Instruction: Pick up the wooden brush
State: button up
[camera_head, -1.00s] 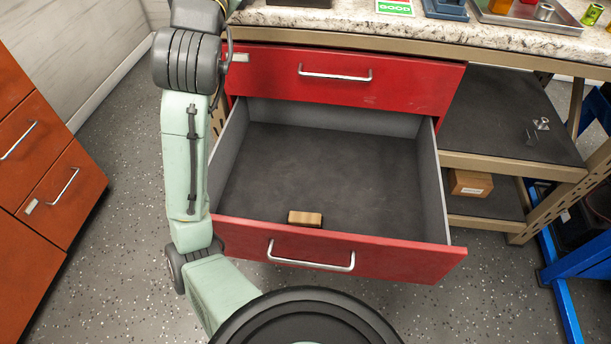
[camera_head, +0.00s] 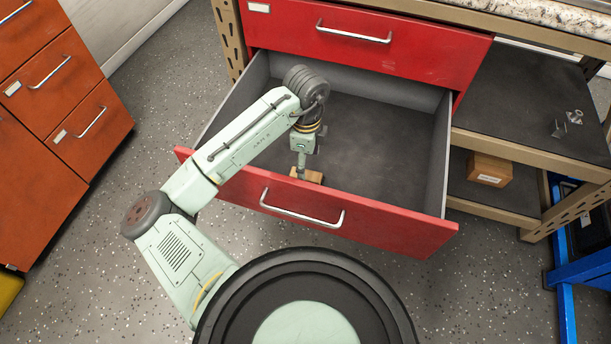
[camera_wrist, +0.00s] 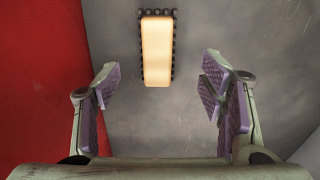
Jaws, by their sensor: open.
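The wooden brush (camera_head: 313,177) lies in the open red drawer, near the inside of its front panel. My gripper (camera_head: 302,172) reaches down into the drawer and partly hides the brush in the head view. In the wrist view the whole brush (camera_wrist: 156,50) shows as a pale wooden block with dark bristles along its edges, flat on the grey drawer floor. My gripper (camera_wrist: 160,90) is open and empty there, its purple-padded fingers spread wide. The brush lies beyond the fingertips, roughly centred between them and not touched.
The drawer front (camera_head: 380,218) rises close beside the brush and shows red at the left of the wrist view. The rest of the drawer floor (camera_head: 385,140) is bare. A closed red drawer (camera_head: 420,45) sits above. A cardboard box (camera_head: 489,170) stands on the lower shelf at right.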

jog(key=f, duration=0.3)
jog(key=f+p, duration=0.1)
jog(key=f, duration=0.2)
jog(key=shift+s+f, duration=0.2)
jog(key=shift+f, duration=0.1)
jog(key=c, duration=1.3)
notch_tip(320, 180, up, 10)
jog(key=shift+r+b, duration=0.1)
jog(key=shift+b, duration=0.3)
jog(key=o, duration=0.7)
jog(key=c, duration=0.5)
